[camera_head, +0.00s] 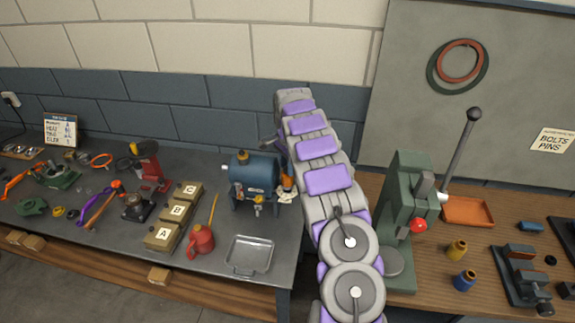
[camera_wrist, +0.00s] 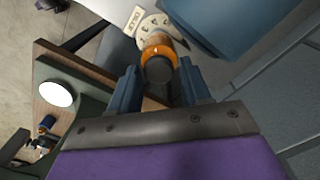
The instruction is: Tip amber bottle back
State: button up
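The amber bottle (camera_wrist: 158,44) is orange with a dark round end facing the wrist camera. It lies between and just beyond the fingertips of my gripper (camera_wrist: 159,66). The fingers stand apart on either side of it, with narrow gaps showing, so contact is not visible. In the head view, a small part of the amber bottle (camera_head: 288,183) shows at the right end of the blue cylindrical casing (camera_head: 255,178), mostly hidden by my arm. The gripper itself is hidden there. A pale slotted disc (camera_wrist: 155,24) and a small label lie behind the bottle in the wrist view.
The blue casing (camera_wrist: 215,25) is close to the right finger. On the grey bench, a red oil can (camera_head: 201,240), a metal tray (camera_head: 249,256) and lettered boxes (camera_head: 177,211) stand left of my arm. A green press (camera_head: 402,210) stands close on the right.

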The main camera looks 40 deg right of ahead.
grip_shut()
